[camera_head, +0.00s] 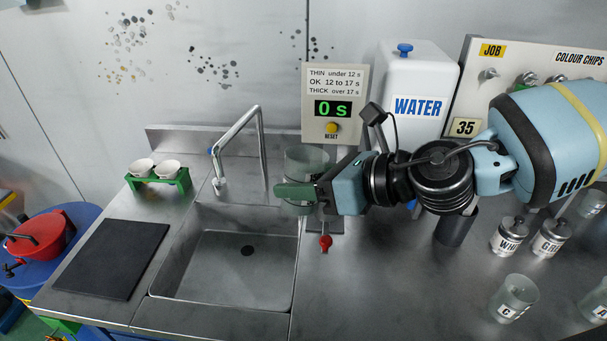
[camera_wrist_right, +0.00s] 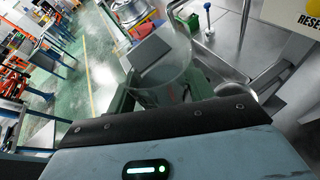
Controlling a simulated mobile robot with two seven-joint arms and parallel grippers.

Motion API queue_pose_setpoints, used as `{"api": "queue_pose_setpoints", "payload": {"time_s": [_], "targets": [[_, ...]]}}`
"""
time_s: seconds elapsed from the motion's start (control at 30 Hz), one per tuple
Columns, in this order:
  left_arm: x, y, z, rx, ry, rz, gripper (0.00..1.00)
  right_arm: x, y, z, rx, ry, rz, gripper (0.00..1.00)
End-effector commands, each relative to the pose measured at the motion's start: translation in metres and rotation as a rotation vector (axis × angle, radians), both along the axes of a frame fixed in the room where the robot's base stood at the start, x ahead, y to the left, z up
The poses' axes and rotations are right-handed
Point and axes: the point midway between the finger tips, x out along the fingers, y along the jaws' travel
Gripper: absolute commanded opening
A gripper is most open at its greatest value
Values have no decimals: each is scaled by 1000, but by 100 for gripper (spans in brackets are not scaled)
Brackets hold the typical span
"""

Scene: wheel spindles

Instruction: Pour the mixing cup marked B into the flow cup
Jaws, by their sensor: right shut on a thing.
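My right gripper (camera_head: 293,193), with green fingers, is shut on a clear mixing cup (camera_head: 306,158) beside the timer, above the sink's right edge. The cup looks roughly upright, and no letter shows on it. In the right wrist view the clear cup (camera_wrist_right: 165,58) stands between the green fingers; I cannot make out its contents. The flow cup cannot be made out; my right gripper and wrist cover the area under the timer. A red handle-like part (camera_head: 326,242) shows just below the gripper. My left gripper is not in view.
The timer (camera_head: 333,105) reads 0 s. The sink (camera_head: 235,265) and tap (camera_head: 240,140) are to the left. Clear cup C (camera_head: 515,298), another cup marked A (camera_head: 601,308) and lidded tins (camera_head: 509,237) stand right. The counter (camera_head: 400,290) front centre is clear.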

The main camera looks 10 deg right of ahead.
Motion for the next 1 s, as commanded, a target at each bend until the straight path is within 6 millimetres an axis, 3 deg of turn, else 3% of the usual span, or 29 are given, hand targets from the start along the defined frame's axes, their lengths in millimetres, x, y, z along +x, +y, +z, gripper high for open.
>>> {"api": "queue_pose_setpoints", "payload": {"time_s": [0.3,1.0], "targets": [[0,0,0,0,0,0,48,0,-1,-16,198,192,-1,26],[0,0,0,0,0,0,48,5,-5,-50,445,430,-1,26]]}}
